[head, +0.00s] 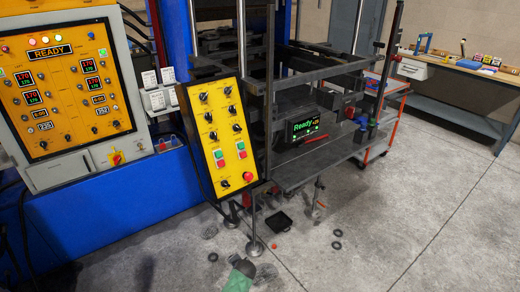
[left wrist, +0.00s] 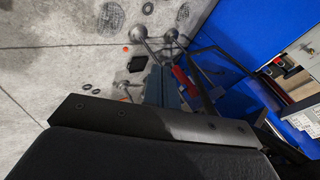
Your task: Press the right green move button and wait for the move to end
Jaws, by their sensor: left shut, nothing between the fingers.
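A yellow control panel (head: 216,120) with black knobs stands tilted in the middle of the head view. Low on it are two pairs of buttons, each green above red. The right green button (head: 241,146) is clear of any gripper, and the left green button (head: 219,154) is beside it. My left gripper (left wrist: 163,85) shows in the left wrist view, its grey fingers shut and empty, pointing toward the press feet and floor. No gripper shows in the head view, so my right gripper is out of sight.
A press table with a "Ready" screen (head: 303,125) stands right of the panel. A large control cabinet (head: 70,90) is at left. A black tray (head: 279,221) and several dark rings lie on the floor. A workbench (head: 450,66) stands at back right.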

